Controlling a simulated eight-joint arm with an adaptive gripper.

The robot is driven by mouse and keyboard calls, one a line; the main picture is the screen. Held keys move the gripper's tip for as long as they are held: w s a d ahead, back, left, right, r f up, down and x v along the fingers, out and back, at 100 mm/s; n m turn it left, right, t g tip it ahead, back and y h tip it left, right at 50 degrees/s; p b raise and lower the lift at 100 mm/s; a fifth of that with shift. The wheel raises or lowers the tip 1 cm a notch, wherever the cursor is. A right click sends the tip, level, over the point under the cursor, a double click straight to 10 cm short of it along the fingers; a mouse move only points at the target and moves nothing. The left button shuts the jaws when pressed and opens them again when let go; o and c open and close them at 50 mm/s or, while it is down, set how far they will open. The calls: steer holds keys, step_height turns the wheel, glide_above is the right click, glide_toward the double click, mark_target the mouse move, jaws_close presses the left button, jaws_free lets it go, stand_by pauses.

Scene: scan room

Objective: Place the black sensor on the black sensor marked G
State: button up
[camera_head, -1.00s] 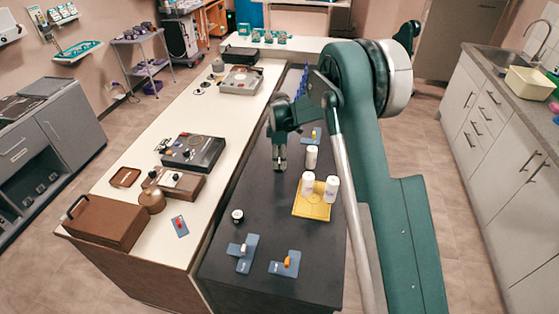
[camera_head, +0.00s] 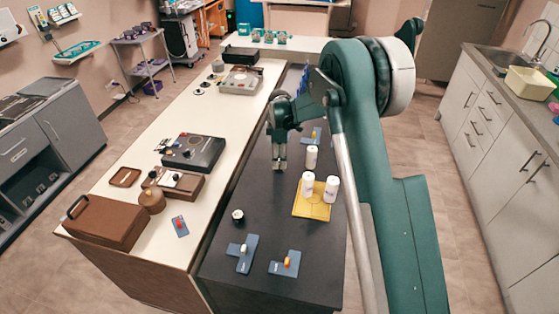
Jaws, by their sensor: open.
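A small round black object with a pale top (camera_head: 238,216) stands on the dark counter, near its left edge. It may be the black sensor, but it is too small to be sure. No letter G can be read in this view, so I cannot tell which thing is marked G. My gripper (camera_head: 279,165) points down over the dark counter (camera_head: 265,205), beyond and to the right of the small round object and apart from it. It is open, and no held object shows between its fingers.
A yellow tray (camera_head: 312,211) has white bottles (camera_head: 332,188) on it, with another bottle (camera_head: 312,157) behind. Blue pieces (camera_head: 285,264) lie at the front. The pale counter at left carries a black device (camera_head: 193,152) and a brown case (camera_head: 106,221).

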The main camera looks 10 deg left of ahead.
step_height(320, 180, up, 11)
stand_by(0.5)
stand_by(0.5)
stand_by(0.3)
steer(key=s+d+r+m+t, duration=0.2)
steer(key=s+d+r+m, duration=0.3)
steer(key=s+d+r, duration=0.6)
steer(key=s+d+r+m+t, duration=0.1)
steer(key=s+d+r+m, duration=0.45)
steer(key=d+r, duration=0.8)
steer(key=s+d+m+t, duration=0.1)
steer(key=s+d+m, duration=0.1)
steer(key=s+d, duration=0.5)
steer(key=s+d+m+t, duration=0.15)
steer(key=s+d, duration=0.25)
steer(key=s, duration=0.5)
steer(key=s+d+f+m+t, duration=0.1)
steer(key=s+d+f+m, duration=0.1)
steer(key=s, duration=0.5)
steer(key=s+d+f+m, duration=0.3)
steer(key=s+d+m, duration=0.1)
steer(key=s, duration=0.3)
steer(key=shift+s+d+t, duration=0.35)
steer(key=shift+s+d, duration=0.05)
steer(key=shift+d, duration=0.15)
